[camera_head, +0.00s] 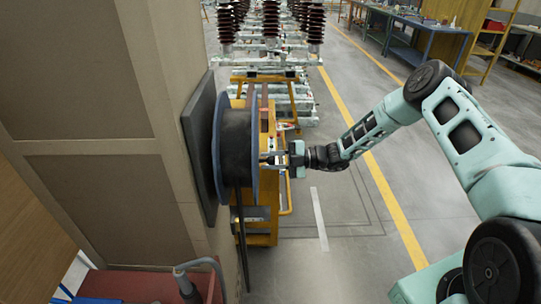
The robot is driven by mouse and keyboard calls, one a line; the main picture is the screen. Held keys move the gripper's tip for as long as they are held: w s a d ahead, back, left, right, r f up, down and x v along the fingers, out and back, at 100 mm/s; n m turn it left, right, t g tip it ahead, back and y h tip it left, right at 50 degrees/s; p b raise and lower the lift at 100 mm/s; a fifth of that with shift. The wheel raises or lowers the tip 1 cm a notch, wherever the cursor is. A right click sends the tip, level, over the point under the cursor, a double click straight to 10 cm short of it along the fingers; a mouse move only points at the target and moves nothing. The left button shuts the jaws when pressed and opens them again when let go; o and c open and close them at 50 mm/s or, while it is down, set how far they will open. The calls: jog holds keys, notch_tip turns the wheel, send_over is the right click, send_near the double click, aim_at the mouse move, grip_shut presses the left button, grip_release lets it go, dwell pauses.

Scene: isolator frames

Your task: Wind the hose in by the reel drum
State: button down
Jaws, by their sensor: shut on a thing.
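The reel drum (236,145) is mounted on a dark plate (198,150) on the side of a tan cabinet, left of centre. It has blue-grey rims and dark hose wound on it. A length of hose (241,235) hangs down from the drum beside the cabinet. My gripper (268,159) reaches in from the right, its fingers at the drum's right face. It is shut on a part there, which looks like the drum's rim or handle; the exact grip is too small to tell.
The tan cabinet (85,70) fills the left. A yellow cart (262,225) stands just behind the drum. A red surface (130,285) with a grey bent pipe is at lower left. Insulator frames (270,45) and workbenches (420,35) stand farther back. The floor at centre right is clear.

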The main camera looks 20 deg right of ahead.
jog(key=shift+s+f+m, duration=0.25)
jog(key=shift+s+m, duration=0.05)
jog(key=shift+m, duration=0.1)
jog(key=c, duration=1.2)
grip_release()
jog(key=b+v, duration=0.5)
jog(key=v, duration=1.2)
jog(key=shift+d+b, duration=0.15)
jog(key=shift+b, duration=0.2)
